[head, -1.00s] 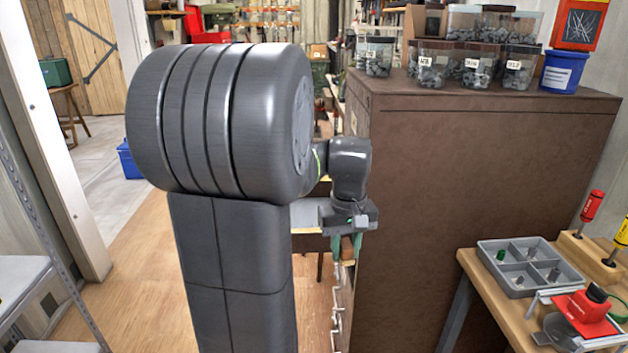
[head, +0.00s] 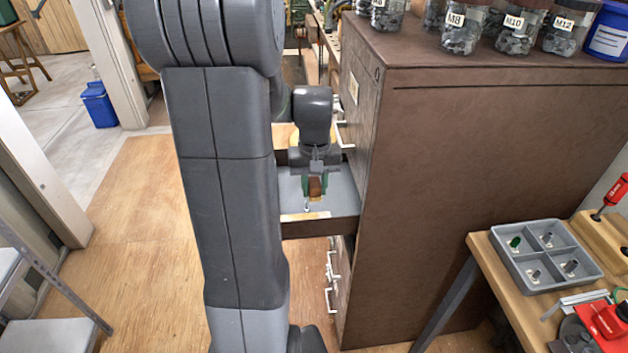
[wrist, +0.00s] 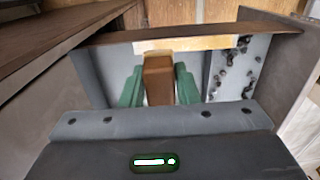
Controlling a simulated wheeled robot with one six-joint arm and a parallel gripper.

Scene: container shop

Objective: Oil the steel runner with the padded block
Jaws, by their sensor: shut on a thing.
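My gripper (head: 314,190) has green fingers and is over the open drawer (head: 346,226) of the brown cabinet. In the wrist view, my gripper (wrist: 159,88) is shut on a brown block (wrist: 158,70), which stands upright between the fingers. The block (head: 316,186) also shows in the head view. Its lower end and any pad are hard to make out. A pale strip (wrist: 185,44) crosses the drawer's far wall. I cannot tell the steel runner for certain in either view.
The brown cabinet (head: 480,150) stands close to the right of my arm, with labelled jars (head: 463,32) on top. Several small dark pieces (wrist: 228,72) lie in the drawer. A bench with a grey divided tray (head: 545,257) is at right.

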